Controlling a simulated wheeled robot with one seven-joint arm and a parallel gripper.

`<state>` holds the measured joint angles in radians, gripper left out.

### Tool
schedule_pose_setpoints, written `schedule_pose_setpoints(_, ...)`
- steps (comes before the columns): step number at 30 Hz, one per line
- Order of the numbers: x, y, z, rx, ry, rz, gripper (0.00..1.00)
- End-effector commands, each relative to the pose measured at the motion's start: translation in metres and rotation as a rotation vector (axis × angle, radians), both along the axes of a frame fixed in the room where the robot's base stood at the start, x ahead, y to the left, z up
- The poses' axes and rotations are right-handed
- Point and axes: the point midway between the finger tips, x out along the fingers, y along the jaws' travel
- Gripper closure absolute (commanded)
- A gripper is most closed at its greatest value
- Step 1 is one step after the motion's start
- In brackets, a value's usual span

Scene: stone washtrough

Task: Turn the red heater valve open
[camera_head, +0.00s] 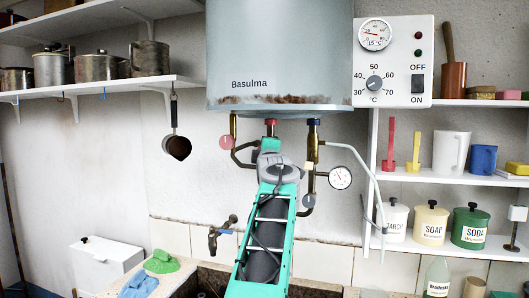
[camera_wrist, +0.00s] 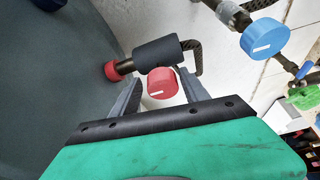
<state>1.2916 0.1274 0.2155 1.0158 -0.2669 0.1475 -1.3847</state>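The red heater valve is a round red knob (camera_wrist: 163,84) with a short white mark, in the wrist view below a dark pipe fitting. My gripper (camera_wrist: 160,77) has its two grey fingers apart, one on each side of the knob, with a narrow gap seeming to show on both sides. In the head view my gripper (camera_head: 270,152) is under the middle of the heater tank (camera_head: 278,50), at the pipe with the red collar (camera_head: 270,121). There my wrist hides the red knob.
A blue knob (camera_wrist: 264,38) sits on a neighbouring pipe. In the head view a pinkish-red disc (camera_head: 226,142) is left of my gripper, and a round gauge (camera_head: 340,177) is right. A wall tap (camera_head: 222,235) is lower left. Shelves stand on both sides.

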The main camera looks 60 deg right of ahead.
Motion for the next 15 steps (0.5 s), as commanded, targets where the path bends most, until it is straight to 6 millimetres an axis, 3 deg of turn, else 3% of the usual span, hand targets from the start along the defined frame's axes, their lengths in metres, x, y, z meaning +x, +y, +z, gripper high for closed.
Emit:
schedule_pose_setpoints(10,-0.001,0.003,-0.002,0.002,0.000,0.001,0.41)
schedule_pose_setpoints(15,-0.015,0.026,-0.005,-0.001,-0.001,0.001,0.41)
